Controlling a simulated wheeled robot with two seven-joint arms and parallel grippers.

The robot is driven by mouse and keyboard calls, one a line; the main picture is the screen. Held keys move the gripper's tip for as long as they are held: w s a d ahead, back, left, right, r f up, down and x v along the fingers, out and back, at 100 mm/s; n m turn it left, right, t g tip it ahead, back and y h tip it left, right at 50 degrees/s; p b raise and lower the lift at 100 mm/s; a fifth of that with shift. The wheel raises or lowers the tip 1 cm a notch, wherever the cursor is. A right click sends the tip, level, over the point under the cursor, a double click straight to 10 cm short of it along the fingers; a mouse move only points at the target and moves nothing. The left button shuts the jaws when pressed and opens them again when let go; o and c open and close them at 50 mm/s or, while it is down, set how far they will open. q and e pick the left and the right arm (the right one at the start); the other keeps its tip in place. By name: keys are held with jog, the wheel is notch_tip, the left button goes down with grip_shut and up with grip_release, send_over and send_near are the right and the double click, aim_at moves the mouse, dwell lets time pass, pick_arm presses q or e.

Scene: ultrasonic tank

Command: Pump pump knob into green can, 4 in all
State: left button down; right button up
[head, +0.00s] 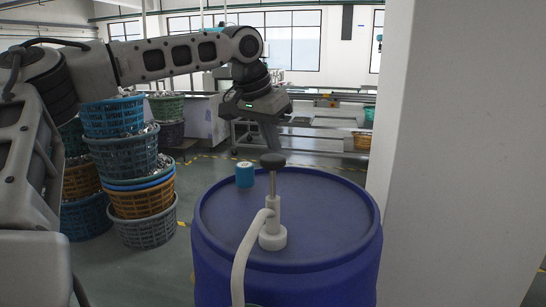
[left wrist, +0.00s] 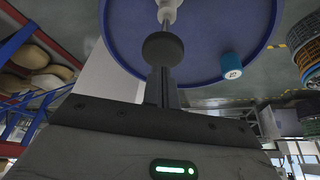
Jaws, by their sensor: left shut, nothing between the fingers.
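The dark round pump knob (head: 272,160) sits on top of a grey rod. The rod rises from the white pump body (head: 272,236), which stands on the blue drum (head: 330,215). My left gripper (head: 272,146) points down, shut and empty, with its fingertips just above the knob. In the left wrist view the knob (left wrist: 163,49) shows right beyond the shut fingers (left wrist: 161,82); I cannot tell if they touch. A white hose (head: 243,262) curves down from the pump. A small greenish sliver, possibly the green can (head: 254,305), shows at the bottom edge. My right gripper is not in view.
A small blue cylinder (head: 245,174) stands on the drum lid, left of the pump. Stacked baskets (head: 140,200) stand on the floor at left. A white pillar (head: 455,150) rises close to the drum on the right.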

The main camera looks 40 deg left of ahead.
aim_at(272, 157)
pick_arm(q)
jog(key=shift+s+f+b, duration=0.1)
jog(key=shift+f+b, duration=0.45)
jog(key=shift+f, duration=2.8)
jog(key=shift+r, duration=0.1)
jog(key=shift+r+p, duration=1.05)
jog(key=shift+r, duration=2.2)
